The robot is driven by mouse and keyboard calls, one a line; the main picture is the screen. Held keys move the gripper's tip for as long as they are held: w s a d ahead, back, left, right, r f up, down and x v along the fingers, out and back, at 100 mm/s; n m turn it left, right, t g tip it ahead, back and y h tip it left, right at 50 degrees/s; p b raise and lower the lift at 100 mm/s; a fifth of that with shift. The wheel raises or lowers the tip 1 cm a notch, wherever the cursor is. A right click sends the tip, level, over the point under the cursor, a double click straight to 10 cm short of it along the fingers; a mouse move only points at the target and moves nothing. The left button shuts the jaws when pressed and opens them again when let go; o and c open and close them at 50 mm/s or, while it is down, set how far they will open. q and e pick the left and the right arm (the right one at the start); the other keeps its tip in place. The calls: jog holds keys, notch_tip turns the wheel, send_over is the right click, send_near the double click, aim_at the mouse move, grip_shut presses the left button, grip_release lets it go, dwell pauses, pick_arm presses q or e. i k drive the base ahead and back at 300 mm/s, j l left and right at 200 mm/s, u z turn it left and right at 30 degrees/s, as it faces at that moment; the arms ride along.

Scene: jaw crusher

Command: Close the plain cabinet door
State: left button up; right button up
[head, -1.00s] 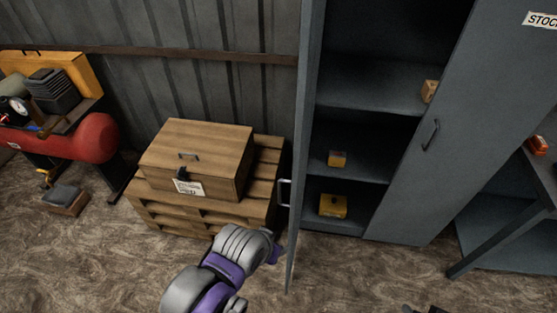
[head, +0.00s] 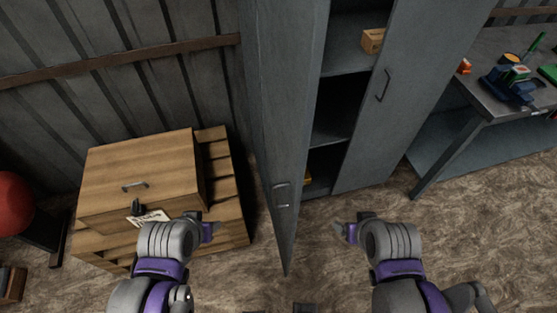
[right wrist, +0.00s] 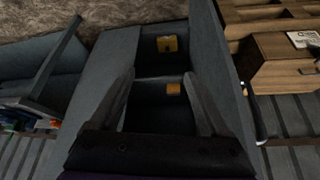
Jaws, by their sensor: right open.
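The plain grey cabinet door (head: 285,110) stands open, its outer face towards the left and its free edge towards me. Its handle (head: 282,195) is on the outer face, low near that edge. My left gripper (head: 213,231) is left of the door, apart from the handle, in front of the wooden crate; its jaws are too small to judge. My right gripper (head: 343,232) is right of the door's edge, before the cabinet opening, and touches nothing visible. In the right wrist view its fingers (right wrist: 163,100) are apart and empty, with the plain door (right wrist: 222,65) at right.
The other cabinet door (head: 400,90) appears shut. Shelves (head: 335,110) hold a small box (head: 372,41). A wooden crate (head: 140,170) on a pallet (head: 222,190) stands left of the door. A workbench (head: 500,105) is at right. The floor (head: 330,270) before the cabinet is clear.

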aim_at(292, 35)
jog(key=j+z, duration=0.1)
jog(key=j, duration=0.55)
jog(key=k+j, duration=0.1)
jog(key=j, duration=0.6)
jog(key=i+l, duration=0.1)
jog(key=l, duration=0.65)
jog(key=i+z, duration=0.05)
